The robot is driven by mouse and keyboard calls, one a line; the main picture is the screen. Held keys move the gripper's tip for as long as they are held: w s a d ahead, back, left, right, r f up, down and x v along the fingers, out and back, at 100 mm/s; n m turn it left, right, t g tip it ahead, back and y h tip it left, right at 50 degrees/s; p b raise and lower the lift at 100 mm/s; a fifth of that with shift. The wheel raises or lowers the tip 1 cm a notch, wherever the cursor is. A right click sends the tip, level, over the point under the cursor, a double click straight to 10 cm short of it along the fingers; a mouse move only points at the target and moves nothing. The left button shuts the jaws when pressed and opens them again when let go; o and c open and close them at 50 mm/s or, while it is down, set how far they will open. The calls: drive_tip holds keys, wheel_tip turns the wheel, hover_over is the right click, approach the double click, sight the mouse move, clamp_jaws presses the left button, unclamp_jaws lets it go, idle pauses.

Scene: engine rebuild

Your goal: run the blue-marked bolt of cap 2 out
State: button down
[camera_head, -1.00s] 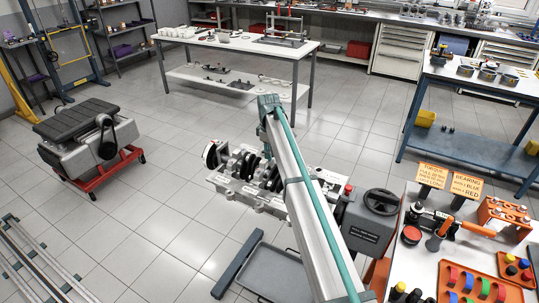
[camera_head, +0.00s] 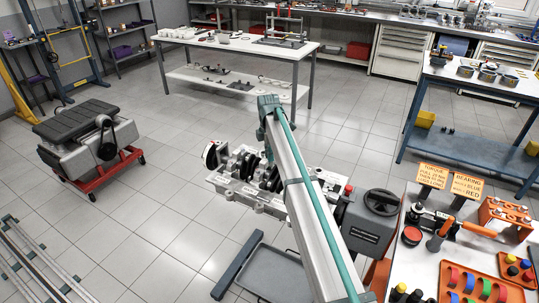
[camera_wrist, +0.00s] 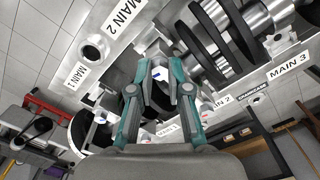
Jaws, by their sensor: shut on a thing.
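In the wrist view, my gripper (camera_wrist: 160,72) has its two teal fingers closed around a grey bolt head with a small blue mark, the blue-marked bolt (camera_wrist: 158,74). The bolt sits between the fingertips, close to the engine block (camera_wrist: 110,68). The block carries white labels, among them MAIN 1, MAIN 2 (camera_wrist: 119,29) and MAIN 3. How far the bolt stands out of its cap is hard to tell. In the head view, the engine block (camera_head: 240,190) is on its stand, and my arm hides my gripper and the bolt.
The dark crankshaft (camera_wrist: 215,40) lies close to the right of my fingers in the wrist view. In the head view, a grey tray (camera_head: 272,272) is below the block. A bench (camera_head: 405,240) with tools and coloured parts stands at the right. Open floor lies left of the block.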

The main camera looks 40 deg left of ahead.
drive_tip(key=shift+s+d+f+n, duration=0.1)
drive_tip(key=shift+s+f+n, duration=0.05)
drive_tip(key=shift+f+n, duration=0.15)
drive_tip(key=c, duration=1.1)
unclamp_jaws()
drive_tip(key=shift+r, duration=0.25)
drive_tip(key=shift+r, duration=0.25)
wheel_tip(320, 180, up, 11)
drive_tip(key=shift+r, duration=0.15)
drive_tip(key=shift+s, duration=0.1)
